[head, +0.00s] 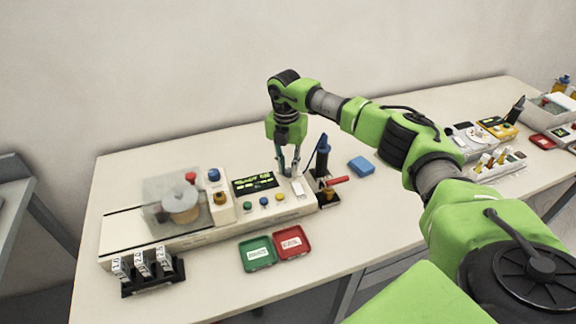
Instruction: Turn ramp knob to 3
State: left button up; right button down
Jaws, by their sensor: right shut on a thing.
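A long cream machine (165,235) stands on the table, with a dark display (253,183) lit in green and a row of small coloured buttons below it. My right gripper (288,172) points down at the right end of this panel, beside the display. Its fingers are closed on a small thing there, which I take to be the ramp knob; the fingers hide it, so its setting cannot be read. A white switch plate (298,188) lies just in front of the fingertips. My left gripper is out of view.
A green tray (258,253) and a red tray (291,242) lie in front of the machine. A rack of labelled holders (150,272) stands front left. A blue box (361,165) and a holder with a dark blue tool (322,155) are on the right.

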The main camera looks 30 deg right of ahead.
aim_at(288, 168)
jog(key=m, duration=0.3)
jog(key=m+p, duration=0.1)
jog(key=shift+w+d+r+m, duration=0.1)
jog(key=shift+w+r+m, duration=0.1)
jog(key=shift+r+m, duration=0.1)
jog(key=shift+f+m+p, duration=0.1)
jog(key=shift+m+p, duration=0.4)
jog(key=shift+m, duration=1.4)
jog(key=c, duration=2)
grip_release()
jog(key=shift+o, duration=0.5)
jog(key=shift+s, duration=0.1)
jog(key=shift+f, duration=0.1)
notch_tip(288, 168, up, 12)
jog(key=shift+f, duration=0.1)
